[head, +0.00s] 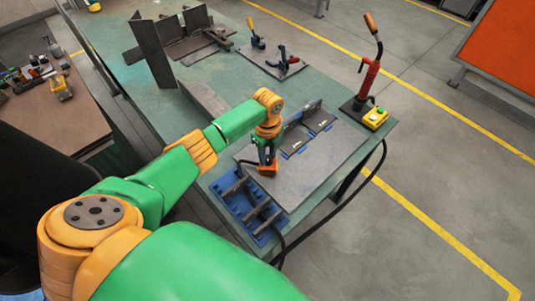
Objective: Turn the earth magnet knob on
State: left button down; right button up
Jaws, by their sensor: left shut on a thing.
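The earth magnet (268,171) is a small orange block on the grey steel plate (318,178), near the plate's left edge. My left gripper (267,157) points down right above it and is shut on the knob at its top. The knob is mostly hidden by the dark fingers, so its turn position cannot be told. My right gripper is not in view.
A blue slotted rack (249,207) stands just in front of the magnet. Blue-based angle pieces (305,130) are behind it on the plate. A torch stand (368,85) with a yellow button box (375,117) is at the green table's (215,70) right corner. A black cable hangs off the edge.

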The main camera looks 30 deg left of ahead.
aim_at(268, 158)
pick_arm(q)
jog(key=shift+s+f, duration=0.15)
jog(key=shift+f, duration=0.05)
jog(key=c, duration=0.5)
grip_release()
jog(key=shift+d, duration=0.1)
jog(key=shift+c, duration=0.2)
jog(key=shift+r, duration=0.1)
jog(key=shift+r, duration=0.1)
notch_tip(268, 158, up, 7)
jog(key=shift+f, duration=0.1)
